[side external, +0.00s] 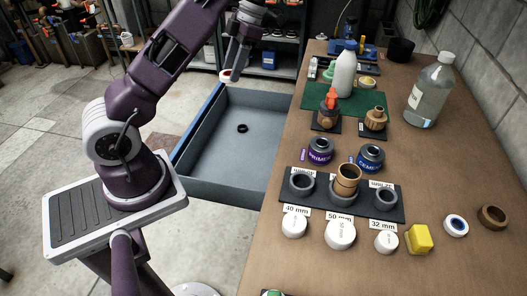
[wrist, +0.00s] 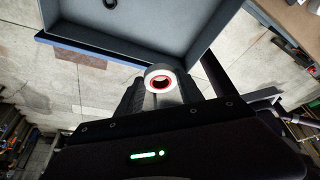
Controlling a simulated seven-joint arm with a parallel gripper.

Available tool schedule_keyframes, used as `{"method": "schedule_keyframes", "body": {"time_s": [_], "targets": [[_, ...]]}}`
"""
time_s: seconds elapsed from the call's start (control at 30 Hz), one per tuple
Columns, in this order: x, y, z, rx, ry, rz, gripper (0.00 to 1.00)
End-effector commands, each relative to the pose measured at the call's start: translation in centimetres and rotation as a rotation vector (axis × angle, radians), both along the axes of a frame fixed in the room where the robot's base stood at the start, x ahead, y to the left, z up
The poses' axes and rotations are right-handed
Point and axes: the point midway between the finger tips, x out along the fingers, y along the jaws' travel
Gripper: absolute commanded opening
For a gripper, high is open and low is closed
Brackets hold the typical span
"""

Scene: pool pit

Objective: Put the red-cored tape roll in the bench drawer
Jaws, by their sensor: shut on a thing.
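The red-cored tape roll (wrist: 149,75) is white outside with a red inner ring. It is held between the fingertips of my gripper (wrist: 160,93), which is shut on it. In the side view the tape roll (side external: 225,75) hangs below my gripper (side external: 232,66), near the top of the open drawer's picture area. The bench drawer (side external: 215,135) is grey with a blue front edge and is pulled out. A small black ring (side external: 242,128) lies on its floor. In the wrist view the drawer (wrist: 140,25) fills the top, and the roll overlaps its lower edge in the picture.
The wooden bench (side external: 300,240) stands right of the drawer. Most of the drawer floor is clear.

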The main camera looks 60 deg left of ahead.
Motion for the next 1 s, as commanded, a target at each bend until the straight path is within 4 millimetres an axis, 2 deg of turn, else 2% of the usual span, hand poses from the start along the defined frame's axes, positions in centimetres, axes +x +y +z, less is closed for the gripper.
{"method": "schedule_keyframes", "body": {"time_s": [0.27, 0.6, 1.0], "targets": [[0.1, -0.2, -5.6, -0.003, 0.006, -0.009, 0.07], [0.0, -0.2, -16.6, -0.002, 0.008, -0.011, 0.07], [0.1, -0.2, -25.6, -0.002, 0.004, -0.014, 0.07]]}}
